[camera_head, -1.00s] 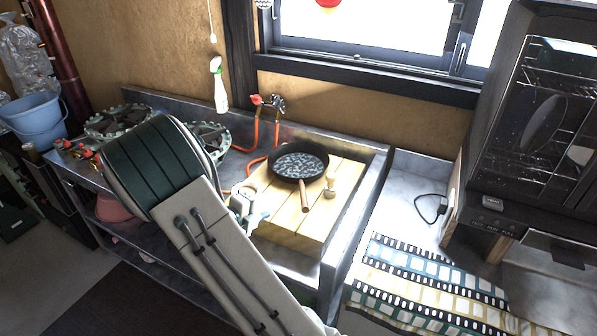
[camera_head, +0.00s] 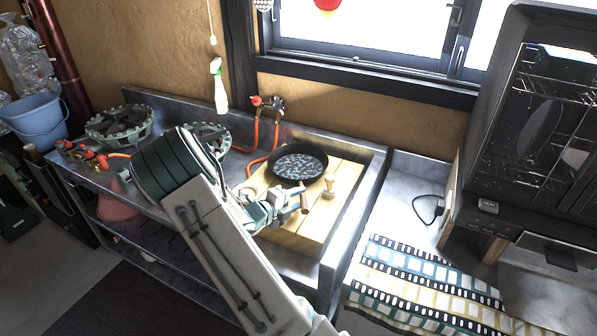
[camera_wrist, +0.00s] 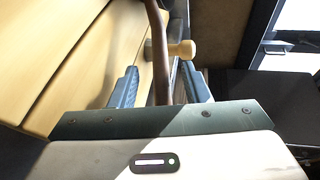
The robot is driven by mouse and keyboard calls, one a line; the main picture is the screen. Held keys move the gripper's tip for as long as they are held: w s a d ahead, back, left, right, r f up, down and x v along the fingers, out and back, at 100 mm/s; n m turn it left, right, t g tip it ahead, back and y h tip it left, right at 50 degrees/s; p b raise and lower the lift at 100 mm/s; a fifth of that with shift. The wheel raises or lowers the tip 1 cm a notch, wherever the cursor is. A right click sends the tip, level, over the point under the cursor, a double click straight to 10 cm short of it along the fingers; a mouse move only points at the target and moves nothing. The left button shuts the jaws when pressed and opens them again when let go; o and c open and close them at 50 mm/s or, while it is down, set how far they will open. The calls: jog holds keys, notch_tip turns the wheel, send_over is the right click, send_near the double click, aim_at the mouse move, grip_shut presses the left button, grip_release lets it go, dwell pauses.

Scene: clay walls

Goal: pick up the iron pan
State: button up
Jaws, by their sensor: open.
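The iron pan (camera_head: 300,161) is black and round with a mottled grey inside. It sits on a light wooden board (camera_head: 345,178), its brown handle (camera_head: 305,203) pointing toward me. My gripper (camera_head: 294,204) is open at the handle. In the wrist view the handle (camera_wrist: 158,55) runs between the two spread fingers of my gripper (camera_wrist: 159,69), with a gap on the left and less room on the right. The pan's bowl is mostly out of the wrist view.
A small wooden-handled item (camera_head: 328,187) stands right of the handle; its knob (camera_wrist: 184,48) is close to the right finger. Red hoses and a tap (camera_head: 268,104) are behind. A burner (camera_head: 120,125) is at left.

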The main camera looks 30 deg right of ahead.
aim_at(303, 195)
jog(key=x, duration=0.3)
grip_shut()
dwell(1.3)
jog(key=shift+r, duration=0.1)
